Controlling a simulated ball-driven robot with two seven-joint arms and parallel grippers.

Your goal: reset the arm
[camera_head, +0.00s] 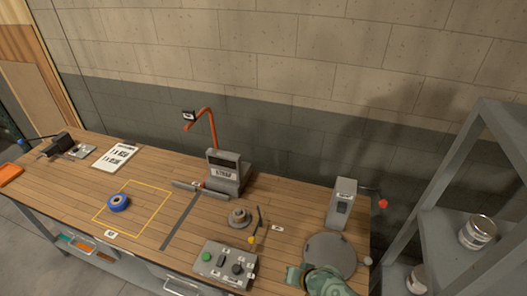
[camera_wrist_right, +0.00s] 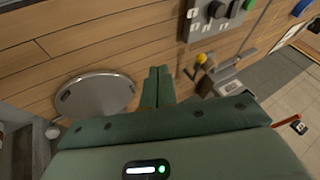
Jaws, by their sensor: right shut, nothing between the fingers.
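My right gripper (camera_head: 294,275) is green and shows at the bottom edge of the head view, at the front of the wooden table, beside the round grey plate (camera_head: 330,252). In the right wrist view its two fingers (camera_wrist_right: 158,86) are together with nothing between them. The round plate also shows there (camera_wrist_right: 95,97), to the left of the fingers and apart from them in that picture. My left gripper is in neither view.
A control box (camera_head: 224,265) with knobs stands left of my right gripper. A grey dispenser (camera_head: 342,203) stands behind the plate. A shelf with cans (camera_head: 478,232) is at the right.

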